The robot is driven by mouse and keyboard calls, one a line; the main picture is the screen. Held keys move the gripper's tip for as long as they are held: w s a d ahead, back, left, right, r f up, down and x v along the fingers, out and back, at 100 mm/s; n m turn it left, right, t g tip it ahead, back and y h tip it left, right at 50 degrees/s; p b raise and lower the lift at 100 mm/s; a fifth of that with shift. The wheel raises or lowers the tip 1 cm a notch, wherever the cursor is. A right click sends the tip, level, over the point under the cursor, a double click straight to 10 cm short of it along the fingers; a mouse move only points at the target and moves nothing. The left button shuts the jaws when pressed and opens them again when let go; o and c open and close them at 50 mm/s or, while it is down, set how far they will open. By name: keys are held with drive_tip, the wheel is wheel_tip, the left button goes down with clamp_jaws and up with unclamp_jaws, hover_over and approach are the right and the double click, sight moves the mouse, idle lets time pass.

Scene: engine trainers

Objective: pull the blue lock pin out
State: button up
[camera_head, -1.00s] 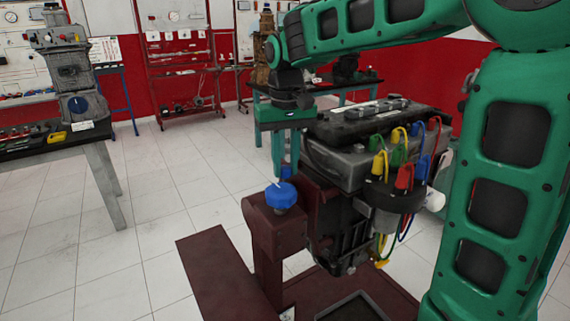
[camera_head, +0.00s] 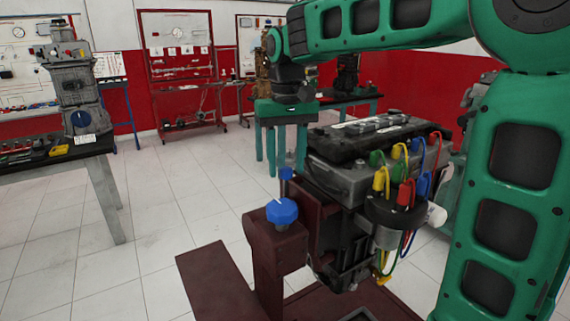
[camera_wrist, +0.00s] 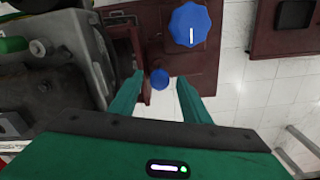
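The blue lock pin is a small round blue head. In the head view (camera_head: 286,174) it shows just behind and above a larger blue knob (camera_head: 282,211) on the dark red stand. In the wrist view the pin (camera_wrist: 160,79) lies between my fingertips, with the larger knob (camera_wrist: 190,25) farther up. My gripper (camera_wrist: 159,80) is open, with a finger on each side of the pin and a visible gap on both sides. In the head view my gripper (camera_head: 286,170) points down above the stand. The pin's shaft is mostly hidden.
A battery (camera_head: 345,178) and a cluster of coloured plugs (camera_head: 400,185) sit right of my gripper on the engine stand (camera_head: 218,285). A table (camera_head: 65,161) with an engine part stands at left. The tiled floor (camera_head: 165,215) between is clear.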

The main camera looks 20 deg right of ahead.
sight(286, 168)
wheel_tip(286, 168, up, 11)
drive_tip(key=shift+f, duration=0.15)
idle(0.4)
idle(0.4)
